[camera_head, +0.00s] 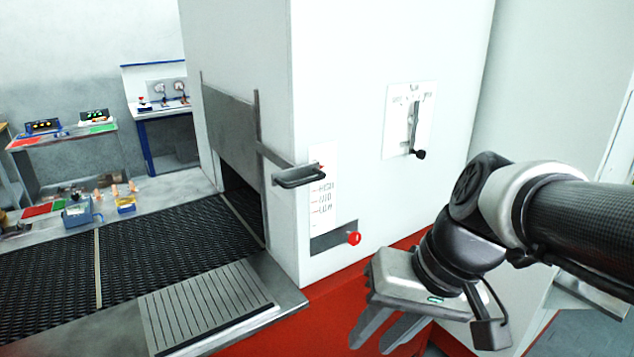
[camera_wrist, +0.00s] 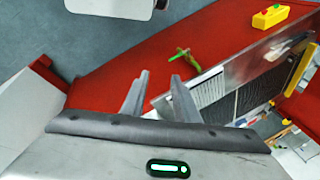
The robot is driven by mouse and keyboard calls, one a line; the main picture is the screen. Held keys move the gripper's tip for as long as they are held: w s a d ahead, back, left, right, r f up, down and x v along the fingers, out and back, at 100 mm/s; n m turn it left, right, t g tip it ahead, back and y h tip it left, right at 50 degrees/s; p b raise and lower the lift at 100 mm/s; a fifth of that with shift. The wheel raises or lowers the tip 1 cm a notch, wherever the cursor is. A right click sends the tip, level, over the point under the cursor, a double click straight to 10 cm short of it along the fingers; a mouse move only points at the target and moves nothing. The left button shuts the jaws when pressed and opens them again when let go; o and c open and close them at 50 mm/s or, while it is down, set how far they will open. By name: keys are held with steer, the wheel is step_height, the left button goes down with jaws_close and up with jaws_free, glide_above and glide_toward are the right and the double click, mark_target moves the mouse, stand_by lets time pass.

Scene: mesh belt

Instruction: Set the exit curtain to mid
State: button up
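The exit curtain (camera_head: 232,130) is a grey metal panel in side guides over the belt opening, with a dark gap below it. Its dark handle (camera_head: 300,177) sticks out at the machine's corner, beside the upper part of a white scale (camera_head: 322,195) marked high, mid and low from top down. The handle sits at or just above the high mark. My gripper (camera_head: 385,335) is lower right of the handle, apart from it and pointing down. In the wrist view its two fingers (camera_wrist: 160,95) stand apart with nothing between them. The handle is not identifiable there.
A lever with a black knob (camera_head: 419,154) is on the front panel. The mesh belt (camera_head: 150,245) and a ribbed plate (camera_head: 205,305) lie left. A yellow box with a red button (camera_wrist: 270,17) shows in the wrist view.

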steer(key=w+a+g+y, duration=0.1)
steer(key=w+a+y, duration=0.2)
steer(key=a+y, duration=0.15)
steer(key=m+t+y+b, duration=0.1)
steer(key=m+t+y, duration=0.5)
steer(key=t+y, duration=0.35)
glide_toward(305, 182)
steer(key=shift+h, duration=0.6)
steer(key=p+x, duration=0.1)
steer(key=x, duration=0.2)
steer(key=p+x, duration=0.1)
steer(key=x, duration=0.3)
steer(key=p+x, duration=0.1)
steer(key=x, duration=0.2)
steer(key=shift+w+a+r+p, duration=0.1)
steer(key=shift+w+r+p, duration=0.05)
steer(key=shift+r+p, duration=0.2)
jaws_close()
